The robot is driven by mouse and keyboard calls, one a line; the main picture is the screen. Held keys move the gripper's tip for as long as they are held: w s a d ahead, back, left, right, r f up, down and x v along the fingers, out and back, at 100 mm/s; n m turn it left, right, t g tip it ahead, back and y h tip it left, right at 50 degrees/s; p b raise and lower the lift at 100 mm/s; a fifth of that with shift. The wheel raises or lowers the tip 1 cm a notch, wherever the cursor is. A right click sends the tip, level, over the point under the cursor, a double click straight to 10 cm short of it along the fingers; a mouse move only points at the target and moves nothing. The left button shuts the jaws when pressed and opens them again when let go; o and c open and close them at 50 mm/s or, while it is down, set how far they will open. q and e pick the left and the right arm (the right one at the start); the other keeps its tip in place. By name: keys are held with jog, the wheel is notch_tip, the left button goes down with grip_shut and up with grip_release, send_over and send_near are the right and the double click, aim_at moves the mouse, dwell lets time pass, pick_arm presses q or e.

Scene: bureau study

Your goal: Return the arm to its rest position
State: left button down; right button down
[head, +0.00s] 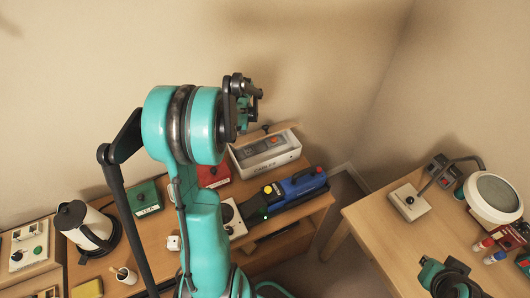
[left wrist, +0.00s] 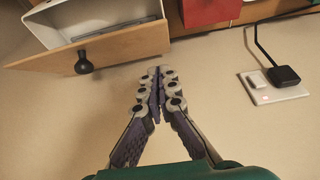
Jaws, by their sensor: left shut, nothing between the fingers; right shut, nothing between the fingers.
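My left arm, teal with dark joints, rises through the middle of the head view. Its gripper (head: 250,102) is at the upper end, in front of the wall above the desk, partly hidden by the wrist. In the left wrist view the left gripper (left wrist: 158,75) has its fingers together at the tips, with nothing between them. My right gripper (head: 455,283) shows low at the right of the head view, beside the right-hand table, partly cut off by the frame edge. It is shut and empty.
The left desk (head: 150,232) carries a kettle (head: 88,226), a green box (head: 146,198), a red box (head: 213,175), a blue-and-black device (head: 297,186) and a white open box (head: 270,158). The right table (head: 375,222) holds a round magnifier (head: 494,196). A wall socket (left wrist: 272,92) shows in the left wrist view.

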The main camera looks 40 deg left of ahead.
pick_arm(q)
jog(key=shift+w+a+f, duration=0.1)
jog(key=shift+a+f, duration=0.05)
jog(key=s+d+r+m+t+b, duration=0.1)
jog(key=d+m+b, duration=0.15)
jog(key=d, duration=0.45)
jog(key=s+d+m+t+h+b, duration=0.1)
jog(key=d+m+b, duration=0.15)
jog(key=d, duration=0.35)
jog(key=s+d+r+m+t+b, duration=0.1)
jog(key=s+d+b, duration=0.15)
jog(key=d, duration=0.45)
jog(key=s+d+f+m+t+h+b, duration=0.1)
jog(key=s+d+f+m+b, duration=0.2)
jog(key=d, duration=0.4)
jog(key=s+d+f+m+t+h+b, duration=0.1)
jog(key=s+d+f+m+b, duration=0.2)
jog(key=s+d, duration=0.2)
jog(key=shift+s+d+m+h, duration=0.2)
jog(key=shift+d+m+h, duration=0.1)
jog(key=shift+d, duration=0.65)
